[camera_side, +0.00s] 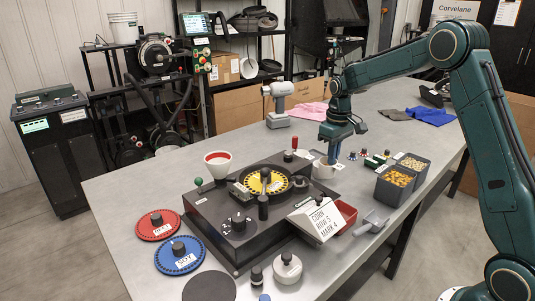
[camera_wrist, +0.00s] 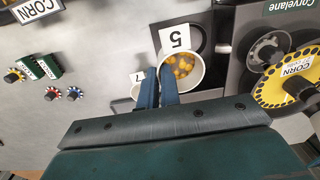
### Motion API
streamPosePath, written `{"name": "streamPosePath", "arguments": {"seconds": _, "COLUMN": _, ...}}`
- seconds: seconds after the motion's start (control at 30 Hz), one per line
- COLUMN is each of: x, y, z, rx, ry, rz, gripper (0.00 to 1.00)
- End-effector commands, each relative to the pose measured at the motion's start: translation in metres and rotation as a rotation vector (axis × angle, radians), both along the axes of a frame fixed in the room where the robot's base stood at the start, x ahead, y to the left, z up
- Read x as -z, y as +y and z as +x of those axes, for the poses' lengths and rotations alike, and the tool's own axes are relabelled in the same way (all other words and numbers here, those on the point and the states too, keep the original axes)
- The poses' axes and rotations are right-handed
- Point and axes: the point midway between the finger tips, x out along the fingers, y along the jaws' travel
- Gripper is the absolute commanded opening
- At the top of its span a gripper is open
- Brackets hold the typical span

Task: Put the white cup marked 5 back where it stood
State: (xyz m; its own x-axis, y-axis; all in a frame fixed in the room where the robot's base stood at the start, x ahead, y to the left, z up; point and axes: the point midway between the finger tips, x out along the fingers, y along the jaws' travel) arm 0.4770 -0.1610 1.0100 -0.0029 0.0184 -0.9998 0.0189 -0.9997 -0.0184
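The white cup marked 5 (camera_wrist: 196,85) shows in the wrist view with yellow kernels inside; its label reads 5. In the side view the cup (camera_side: 323,171) is below my gripper (camera_side: 335,153), at the back right corner of the black seed meter. In the wrist view my gripper (camera_wrist: 160,88) has its two fingers close together at the cup's rim, one inside and one outside, with the wall between them. A dark square recess (camera_wrist: 188,36) shows beside the cup. Whether the cup's base touches anything is hidden.
The seed meter (camera_side: 240,225) carries a yellow disc (camera_side: 265,178). A second label, 7 (camera_wrist: 138,77), shows beside the fingers, by a partly hidden white cup. Grey bins of seed (camera_side: 395,187) stand right. A red-filled white cup (camera_side: 218,165) and red and blue discs stand left.

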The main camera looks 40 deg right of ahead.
Motion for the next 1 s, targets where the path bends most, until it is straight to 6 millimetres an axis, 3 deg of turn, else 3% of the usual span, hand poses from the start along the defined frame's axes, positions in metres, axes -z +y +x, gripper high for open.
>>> {"name": "streamPosePath", "arguments": {"seconds": 0.2, "x": -0.001, "y": -0.041, "z": -0.009, "rx": 0.018, "ry": 0.001, "rz": 0.028, "gripper": 0.0}}
{"name": "streamPosePath", "arguments": {"seconds": 0.4, "x": -0.002, "y": -0.064, "z": -0.016, "rx": 0.022, "ry": 0.0, "rz": 0.045, "gripper": 0.0}}
{"name": "streamPosePath", "arguments": {"seconds": 0.77, "x": 0.0, "y": -0.067, "z": -0.017, "rx": 0.021, "ry": 0.0, "rz": 0.048, "gripper": 0.0}}
{"name": "streamPosePath", "arguments": {"seconds": 1.0, "x": 0.011, "y": -0.067, "z": -0.018, "rx": 0.022, "ry": 0.003, "rz": 0.049, "gripper": 0.0}}
